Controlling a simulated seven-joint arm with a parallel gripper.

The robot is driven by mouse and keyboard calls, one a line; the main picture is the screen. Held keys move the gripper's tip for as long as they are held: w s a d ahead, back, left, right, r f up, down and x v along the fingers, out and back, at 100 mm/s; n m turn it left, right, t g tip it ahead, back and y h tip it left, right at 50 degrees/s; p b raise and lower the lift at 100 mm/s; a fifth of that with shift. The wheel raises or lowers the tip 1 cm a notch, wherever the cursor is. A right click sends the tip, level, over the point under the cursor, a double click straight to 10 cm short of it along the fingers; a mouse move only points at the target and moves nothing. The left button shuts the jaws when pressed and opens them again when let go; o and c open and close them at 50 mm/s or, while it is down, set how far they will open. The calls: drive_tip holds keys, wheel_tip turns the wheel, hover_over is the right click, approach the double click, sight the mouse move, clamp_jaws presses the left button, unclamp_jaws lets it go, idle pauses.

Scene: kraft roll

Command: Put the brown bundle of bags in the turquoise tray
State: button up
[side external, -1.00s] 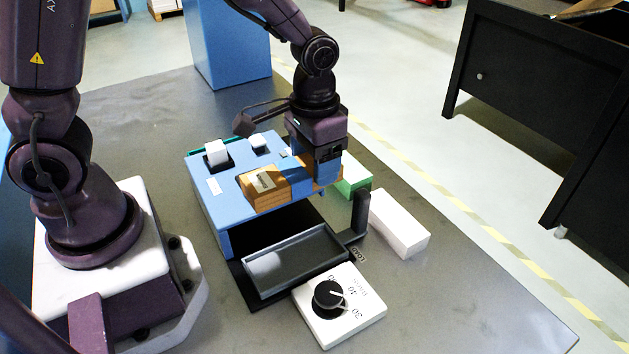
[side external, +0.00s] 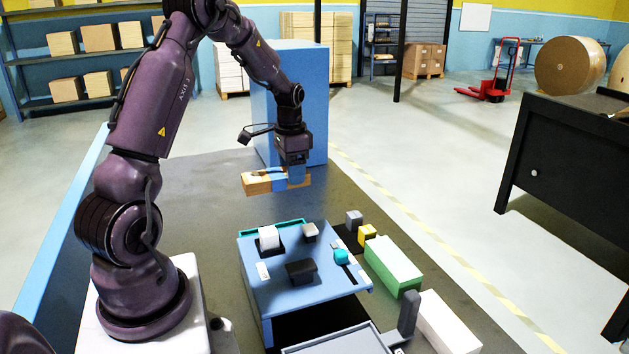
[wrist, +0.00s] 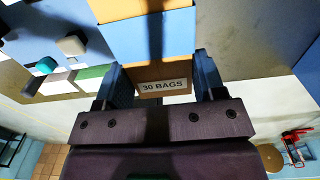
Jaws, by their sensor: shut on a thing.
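The brown bundle of bags (side external: 256,187) has a blue band around its middle. My gripper (side external: 296,178) is shut on it and holds it up in the air, above and behind the blue machine. In the wrist view the bundle (wrist: 163,73) sits between the two blue fingers, with a "30 BAGS" label facing the camera. Only a turquoise rim (side external: 291,223) of what looks like the tray shows behind the blue machine; the rest is hidden.
The blue machine (side external: 330,290) carries a white block, dark blocks and a turquoise knob (side external: 341,257). Green-and-white (side external: 393,267) and white (side external: 447,322) blocks stand right of it. A tall blue box (side external: 290,105) stands behind the gripper. The table's left part is clear.

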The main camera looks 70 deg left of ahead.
drive_tip(key=f, duration=1.4)
drive_tip(key=shift+s+a+f, duration=0.15)
drive_tip(key=shift+a+f, duration=0.1)
drive_tip(key=shift+f, duration=0.1)
drive_tip(key=shift+f, duration=0.8)
idle(1.6)
drive_tip(key=o, duration=1)
drive_tip(key=shift+o, duration=0.2)
wheel_tip(320, 180, up, 13)
